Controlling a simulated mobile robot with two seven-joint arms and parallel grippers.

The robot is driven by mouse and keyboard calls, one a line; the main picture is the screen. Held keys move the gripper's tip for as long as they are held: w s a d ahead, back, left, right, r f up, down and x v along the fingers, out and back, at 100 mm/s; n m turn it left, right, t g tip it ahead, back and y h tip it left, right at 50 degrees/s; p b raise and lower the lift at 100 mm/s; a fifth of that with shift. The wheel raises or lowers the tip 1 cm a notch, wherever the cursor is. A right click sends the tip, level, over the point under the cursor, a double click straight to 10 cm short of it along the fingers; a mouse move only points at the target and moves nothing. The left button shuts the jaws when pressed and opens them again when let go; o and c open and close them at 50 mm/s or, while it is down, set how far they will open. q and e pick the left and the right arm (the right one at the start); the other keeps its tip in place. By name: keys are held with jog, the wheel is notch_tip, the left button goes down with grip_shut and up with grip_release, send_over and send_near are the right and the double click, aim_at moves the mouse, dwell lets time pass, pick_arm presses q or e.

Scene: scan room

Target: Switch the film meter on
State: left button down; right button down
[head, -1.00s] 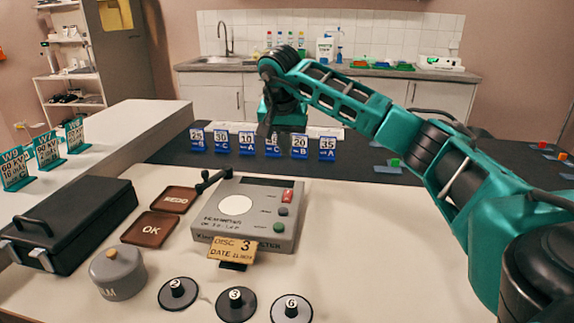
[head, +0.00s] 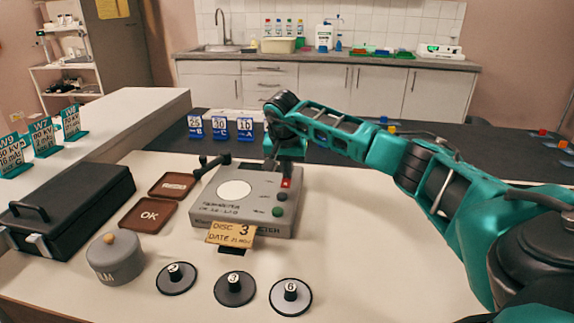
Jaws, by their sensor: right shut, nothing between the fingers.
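The film meter (head: 209,207) is a grey box with a white round window on the near table. My right gripper (head: 278,171) points down at the meter's back right, shut and empty, just behind the red switch. I cannot tell if its tips touch the switch. My left gripper is not in view.
Left of the meter are an OK tray (head: 133,226), a second brown tray (head: 157,188), a black case (head: 90,205) and a lidded grey pot (head: 116,262). Numbered discs (head: 234,301) lie in front. The table is clear right of the meter. Number cards (head: 219,128) stand behind.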

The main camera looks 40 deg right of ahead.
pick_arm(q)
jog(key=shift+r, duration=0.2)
pick_arm(e)
jog(key=shift+f, duration=0.2)
pick_arm(q)
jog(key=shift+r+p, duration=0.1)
jog(key=shift+p, duration=0.2)
pick_arm(e)
jog(key=shift+a, duration=0.1)
jog(key=shift+s+a+p, duration=0.45)
jog(key=shift+s+a, duration=0.05)
jog(key=shift+a, duration=0.05)
pick_arm(q)
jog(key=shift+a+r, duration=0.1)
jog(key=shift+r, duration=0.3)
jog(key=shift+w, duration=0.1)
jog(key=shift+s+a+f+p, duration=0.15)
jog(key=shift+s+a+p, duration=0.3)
jog(key=shift+p, duration=0.1)
pick_arm(e)
jog(key=v, duration=1.3)
